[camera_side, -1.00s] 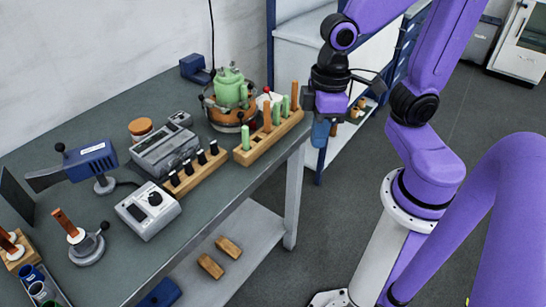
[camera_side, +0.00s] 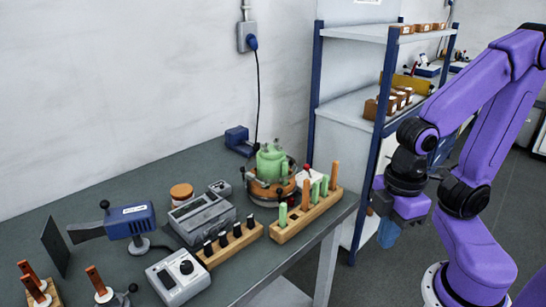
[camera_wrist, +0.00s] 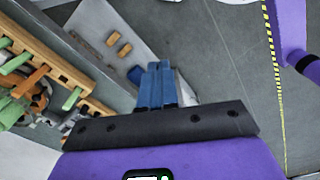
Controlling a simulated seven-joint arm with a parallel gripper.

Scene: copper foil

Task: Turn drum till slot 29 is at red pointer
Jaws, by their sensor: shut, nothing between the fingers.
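The drum (camera_side: 262,192) is a round copper-brown and dark unit at the back right of the bench, with a green piece (camera_side: 271,165) on top. A small red knob (camera_side: 307,167) stands just right of it; I cannot tell whether this is the red pointer. Slot numbers are too small to read. My gripper (camera_side: 388,234) hangs off the bench's right end, apart from the drum. Its blue fingers (camera_wrist: 156,86) are together and empty in the wrist view. There, the drum shows only partly at the left edge, behind the peg rack.
A wooden rack (camera_side: 290,230) with green and orange pegs stands between drum and gripper. A rack of black-topped pieces (camera_side: 230,245), a grey meter (camera_side: 200,215) and a control box (camera_side: 178,278) stand further left. A shelf unit (camera_side: 316,90) rises behind. Floor right of the bench is clear.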

